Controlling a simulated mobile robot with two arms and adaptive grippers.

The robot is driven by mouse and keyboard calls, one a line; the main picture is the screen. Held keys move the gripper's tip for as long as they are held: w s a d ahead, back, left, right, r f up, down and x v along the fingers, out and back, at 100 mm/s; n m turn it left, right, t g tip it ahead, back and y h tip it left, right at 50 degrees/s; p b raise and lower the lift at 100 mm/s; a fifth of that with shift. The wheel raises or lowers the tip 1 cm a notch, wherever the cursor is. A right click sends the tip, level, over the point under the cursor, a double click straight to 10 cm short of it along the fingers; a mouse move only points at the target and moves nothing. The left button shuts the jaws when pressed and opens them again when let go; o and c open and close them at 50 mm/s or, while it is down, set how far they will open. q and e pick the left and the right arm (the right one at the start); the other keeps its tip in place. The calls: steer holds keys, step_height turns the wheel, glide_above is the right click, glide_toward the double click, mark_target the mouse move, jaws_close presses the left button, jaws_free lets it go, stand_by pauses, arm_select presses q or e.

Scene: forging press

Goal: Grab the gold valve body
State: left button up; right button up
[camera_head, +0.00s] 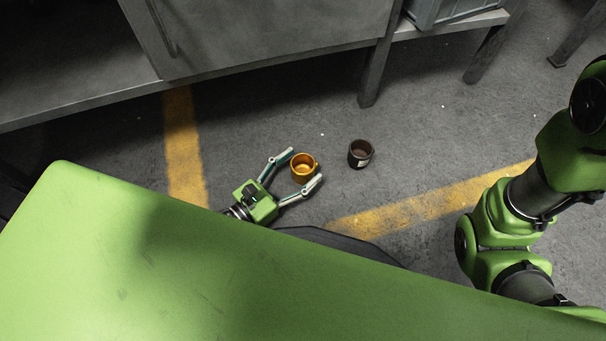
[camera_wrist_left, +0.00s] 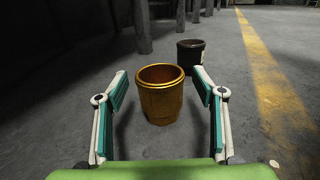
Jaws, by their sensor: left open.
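The gold valve body (camera_head: 303,168) looks like a short gold cup with an open top. It stands upright on the grey floor. My left gripper (camera_head: 304,165) is open around it, with one finger on each side. In the left wrist view the gold valve body (camera_wrist_left: 161,95) sits centred between and slightly beyond the open fingers of the left gripper (camera_wrist_left: 161,84), with a gap on both sides. My right gripper is not in view; only part of my right arm shows at the right of the head view.
A dark cup-like part (camera_head: 360,153) with a pale label stands on the floor just right of the gold one; it also shows behind it in the left wrist view (camera_wrist_left: 190,54). A grey metal bench (camera_head: 270,58) with legs stands behind. Yellow floor lines (camera_head: 430,207) run nearby.

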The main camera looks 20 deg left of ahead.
arm_select(q)
steer(key=shift+w+d, duration=0.35)
steer(key=shift+w, duration=0.25)
steer(key=c, duration=1.6)
steer(key=shift+r, duration=0.1)
